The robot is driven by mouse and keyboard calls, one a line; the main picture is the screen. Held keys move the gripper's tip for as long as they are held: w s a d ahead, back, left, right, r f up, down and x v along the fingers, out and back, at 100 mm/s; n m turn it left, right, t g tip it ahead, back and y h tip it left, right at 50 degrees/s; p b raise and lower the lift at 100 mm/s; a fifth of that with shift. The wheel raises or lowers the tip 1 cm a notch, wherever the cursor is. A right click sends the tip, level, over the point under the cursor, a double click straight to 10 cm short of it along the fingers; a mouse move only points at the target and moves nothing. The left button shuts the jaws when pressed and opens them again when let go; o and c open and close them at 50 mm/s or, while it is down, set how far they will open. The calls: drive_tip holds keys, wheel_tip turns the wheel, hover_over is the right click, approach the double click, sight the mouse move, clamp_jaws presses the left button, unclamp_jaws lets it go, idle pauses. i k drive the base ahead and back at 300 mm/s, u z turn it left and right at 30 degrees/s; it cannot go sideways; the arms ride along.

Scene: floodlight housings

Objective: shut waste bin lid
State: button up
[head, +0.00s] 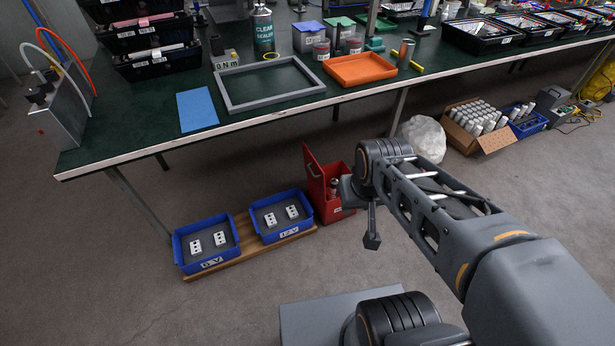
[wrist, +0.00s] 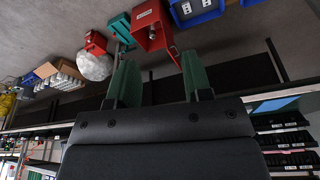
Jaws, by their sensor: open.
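The red waste bin (head: 337,207) stands on the floor just right of the blue trays. Its red lid (head: 314,182) stands up, open, on the bin's left side. A small object (head: 334,187) shows at the bin's opening. My gripper (head: 371,238) hangs to the right of the bin in the head view, apart from it as far as I can tell. In the wrist view my gripper (wrist: 160,78) has its two green fingers spread with nothing between them.
Blue trays (head: 208,242) sit on a wooden board (head: 246,247) left of the bin. The green workbench (head: 130,130) overhangs behind. A white bag (head: 424,138) and a cardboard box of cans (head: 477,124) stand farther right. A teal object (wrist: 119,28) is beside the bin. The front floor is clear.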

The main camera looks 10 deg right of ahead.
sight(314, 170)
drive_tip(key=u, duration=0.05)
drive_tip(key=k, duration=0.25)
drive_tip(key=u, duration=0.45)
drive_tip(key=i, duration=1)
drive_tip(key=u, duration=0.75)
